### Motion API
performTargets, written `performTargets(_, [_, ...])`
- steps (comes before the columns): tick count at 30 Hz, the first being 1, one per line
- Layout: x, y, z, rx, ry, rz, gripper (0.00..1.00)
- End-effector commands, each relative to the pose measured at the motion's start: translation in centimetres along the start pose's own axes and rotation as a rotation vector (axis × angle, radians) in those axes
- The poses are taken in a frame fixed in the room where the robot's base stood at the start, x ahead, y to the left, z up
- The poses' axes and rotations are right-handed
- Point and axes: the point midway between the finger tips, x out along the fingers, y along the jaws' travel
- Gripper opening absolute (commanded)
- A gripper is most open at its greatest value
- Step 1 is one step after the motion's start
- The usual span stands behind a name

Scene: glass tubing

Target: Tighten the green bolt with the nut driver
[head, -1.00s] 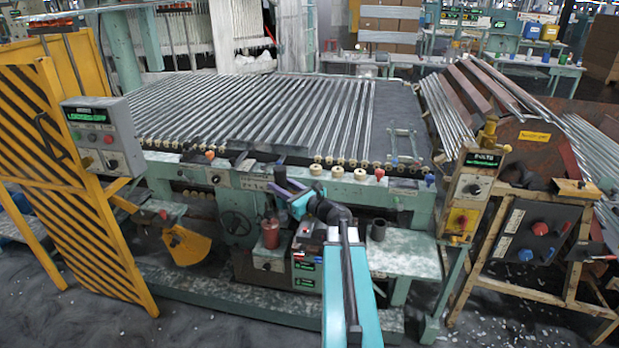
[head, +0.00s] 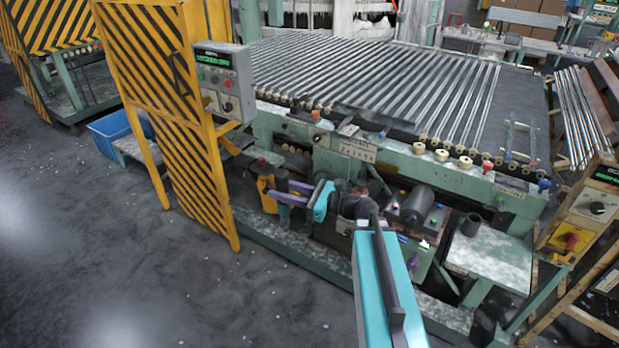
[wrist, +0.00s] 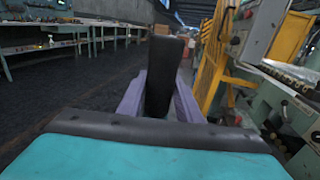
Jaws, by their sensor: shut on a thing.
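My gripper (head: 280,192) is in front of the machine's lower front, pointing left, its purple fingers near a yellow part. In the wrist view my gripper (wrist: 161,84) is shut on a dark, upright, handle-like thing (wrist: 164,70) between the purple fingers. I cannot tell from its shape whether this is the nut driver; its far end is hidden.
A yellow-and-black striped guard (head: 165,110) with a grey control box (head: 222,82) stands left of my gripper. The green machine (head: 400,165) carries rows of glass tubes. A small side table (head: 492,258) stands at right. The floor (head: 90,255) at left is clear.

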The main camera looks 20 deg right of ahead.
Motion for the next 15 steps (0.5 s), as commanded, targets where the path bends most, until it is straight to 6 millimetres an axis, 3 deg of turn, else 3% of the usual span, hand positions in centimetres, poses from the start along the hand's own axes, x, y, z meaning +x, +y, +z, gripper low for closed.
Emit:
performTargets(1, [0.7, 1.3, 0.1, 0.002, -0.004, 0.032, 0.00])
performTargets(6, [1.9, 3.7, -0.1, 0.005, -0.006, 0.098, 0.00])
performTargets(15, [2.2, 4.3, -0.1, 0.006, -0.007, 0.115, 0.00])
